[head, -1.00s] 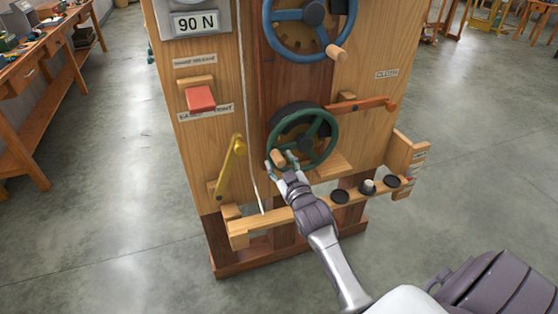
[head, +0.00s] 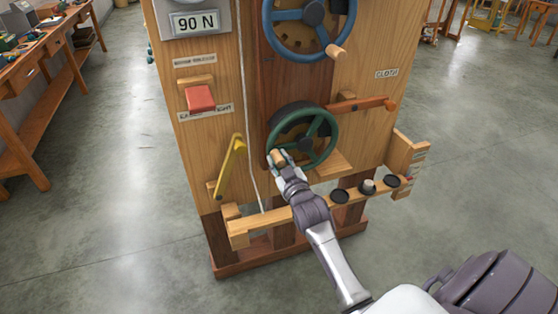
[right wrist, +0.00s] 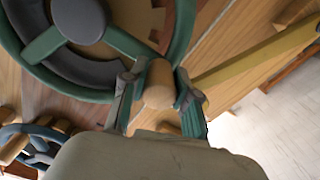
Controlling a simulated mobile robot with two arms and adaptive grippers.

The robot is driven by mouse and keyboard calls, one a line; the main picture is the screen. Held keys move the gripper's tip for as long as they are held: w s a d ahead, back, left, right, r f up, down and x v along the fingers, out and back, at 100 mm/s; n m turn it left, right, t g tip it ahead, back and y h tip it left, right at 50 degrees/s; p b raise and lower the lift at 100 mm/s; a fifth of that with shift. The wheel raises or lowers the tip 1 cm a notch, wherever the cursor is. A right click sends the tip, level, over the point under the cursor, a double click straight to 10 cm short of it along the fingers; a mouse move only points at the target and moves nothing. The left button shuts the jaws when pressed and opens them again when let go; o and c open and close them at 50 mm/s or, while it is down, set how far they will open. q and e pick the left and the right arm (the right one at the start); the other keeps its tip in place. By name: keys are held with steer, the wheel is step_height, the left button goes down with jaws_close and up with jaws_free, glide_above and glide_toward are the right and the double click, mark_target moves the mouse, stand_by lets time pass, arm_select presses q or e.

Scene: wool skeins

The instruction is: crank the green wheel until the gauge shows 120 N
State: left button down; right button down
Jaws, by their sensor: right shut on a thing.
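The green wheel (head: 303,137) is mounted low on the front of the wooden machine. Its wooden crank knob (head: 277,156) is at the lower left of the rim. My right gripper (head: 280,160) is shut on this knob. In the right wrist view the knob (right wrist: 158,84) sits between the two fingers, beside the green rim (right wrist: 187,35). The gauge (head: 195,22) at the upper left of the machine reads 90 N. My left gripper is not in view.
A blue wheel (head: 309,25) with a wooden knob is above. A red button (head: 200,98) and a yellow lever (head: 230,168) are to the left, an orange lever (head: 362,104) to the right. A wooden rail (head: 280,219) with black discs runs below. Floor around is clear.

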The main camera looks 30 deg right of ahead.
steer(key=shift+r+p, duration=0.45)
steer(key=shift+p, duration=0.15)
steer(key=shift+r+m+p, duration=0.25)
steer(key=shift+m+p, duration=0.2)
steer(key=shift+m, duration=0.25)
steer(key=shift+f, duration=0.1)
steer(key=c, duration=0.9)
jaws_free()
steer(key=shift+o, duration=0.2)
steer(key=v, duration=1.2)
